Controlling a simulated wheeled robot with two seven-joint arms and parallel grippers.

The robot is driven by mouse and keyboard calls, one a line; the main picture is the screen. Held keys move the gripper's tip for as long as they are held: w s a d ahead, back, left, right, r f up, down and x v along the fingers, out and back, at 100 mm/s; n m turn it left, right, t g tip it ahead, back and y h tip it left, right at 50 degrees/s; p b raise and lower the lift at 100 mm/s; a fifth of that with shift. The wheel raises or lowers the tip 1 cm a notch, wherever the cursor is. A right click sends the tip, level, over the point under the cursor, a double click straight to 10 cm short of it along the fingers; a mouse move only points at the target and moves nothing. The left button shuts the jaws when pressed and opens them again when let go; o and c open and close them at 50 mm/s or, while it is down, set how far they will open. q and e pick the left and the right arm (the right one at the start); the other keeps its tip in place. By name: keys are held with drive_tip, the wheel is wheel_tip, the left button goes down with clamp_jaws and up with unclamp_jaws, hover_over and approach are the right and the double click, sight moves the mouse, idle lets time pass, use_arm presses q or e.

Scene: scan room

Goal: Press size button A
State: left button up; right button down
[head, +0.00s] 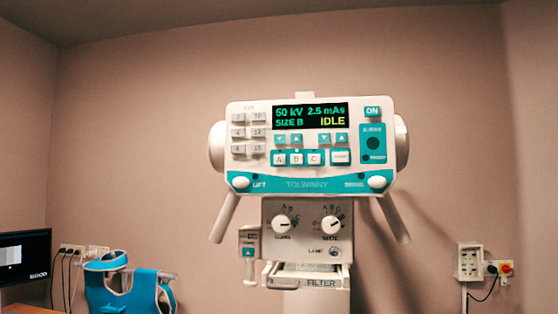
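The size button A (279,159) is a pale key at the left of a row of three on the control panel (318,184), in the head view. Buttons B (296,159) and C (314,159) sit to its right. A small light shows above B. The display (311,116) reads 50 kV, 2.5 mAs, SIZE B, IDLE. Neither of my grippers is in view.
Below the panel are two dials, the left one (282,224) and the right one (331,225), and a filter tray (318,282). A monitor (25,255) and a blue apron (125,287) stand at the left.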

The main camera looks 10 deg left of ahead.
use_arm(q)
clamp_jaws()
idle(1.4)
